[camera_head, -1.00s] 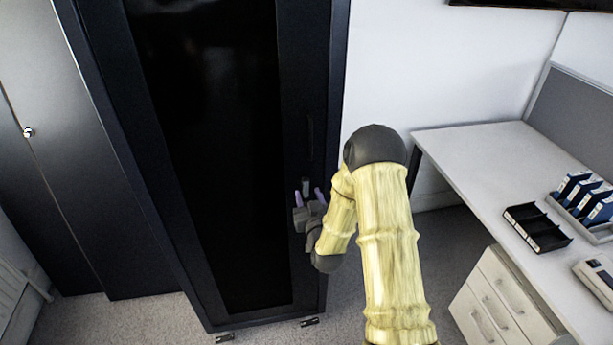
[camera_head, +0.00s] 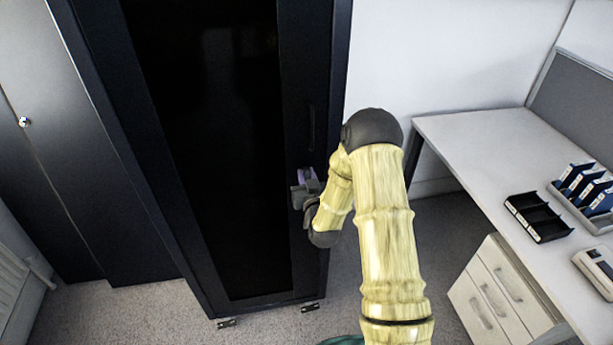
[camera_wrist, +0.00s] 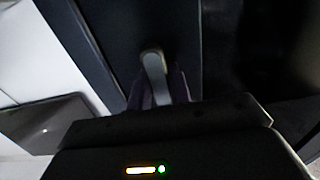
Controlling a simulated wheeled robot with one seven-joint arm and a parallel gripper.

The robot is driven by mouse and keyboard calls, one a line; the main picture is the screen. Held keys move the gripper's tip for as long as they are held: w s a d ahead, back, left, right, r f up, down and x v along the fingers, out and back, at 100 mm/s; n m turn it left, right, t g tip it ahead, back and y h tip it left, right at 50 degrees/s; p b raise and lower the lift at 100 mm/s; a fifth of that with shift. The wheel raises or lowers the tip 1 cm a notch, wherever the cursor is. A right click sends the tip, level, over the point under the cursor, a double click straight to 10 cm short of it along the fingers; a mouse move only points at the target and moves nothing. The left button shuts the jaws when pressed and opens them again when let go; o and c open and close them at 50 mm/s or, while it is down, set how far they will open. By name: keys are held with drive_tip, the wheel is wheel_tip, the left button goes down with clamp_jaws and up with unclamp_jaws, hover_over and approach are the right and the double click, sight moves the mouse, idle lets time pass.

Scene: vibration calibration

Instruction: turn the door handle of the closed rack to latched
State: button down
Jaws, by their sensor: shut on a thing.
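The closed rack (camera_head: 222,190) is a tall black cabinet with a dark door panel, upright in the middle of the head view. Its door handle (camera_wrist: 154,68) shows in the wrist view as a grey lever with a rounded tip. My gripper (camera_head: 308,178) is at the right side of the door, against its frame. In the wrist view my gripper (camera_wrist: 158,90) has its purple fingers on both sides of the handle, shut on it. In the head view the handle is mostly hidden by the fingers, so its exact angle is hard to tell.
A white desk (camera_head: 470,140) stands at the right, with a black tray (camera_head: 538,217) and blue binders (camera_head: 577,178) on it. A white drawer unit (camera_head: 497,292) is below. Grey cabinets (camera_head: 45,190) stand at the left. Carpet in front of the rack is clear.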

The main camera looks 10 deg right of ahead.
drive_tip(key=shift+f+n+b, duration=0.15)
drive_tip(key=shift+n+b, duration=0.15)
drive_tip(key=shift+b, duration=0.2)
drive_tip(key=n+b, duration=0.3)
drive_tip(key=b, duration=0.1)
drive_tip(key=shift+a+f, duration=0.1)
drive_tip(key=shift+f, duration=0.05)
drive_tip(key=n+b, duration=0.5)
drive_tip(key=b, duration=0.1)
drive_tip(key=shift+a+n, duration=0.15)
drive_tip(key=shift+n, duration=0.25)
drive_tip(key=n+b, duration=0.3)
drive_tip(key=n, duration=0.1)
drive_tip(key=shift+b, duration=0.3)
drive_tip(key=n+b, duration=0.2)
drive_tip(key=n, duration=0.2)
drive_tip(key=shift+n, duration=0.3)
drive_tip(key=c, duration=1.3)
unclamp_jaws()
drive_tip(key=shift+w, duration=0.1)
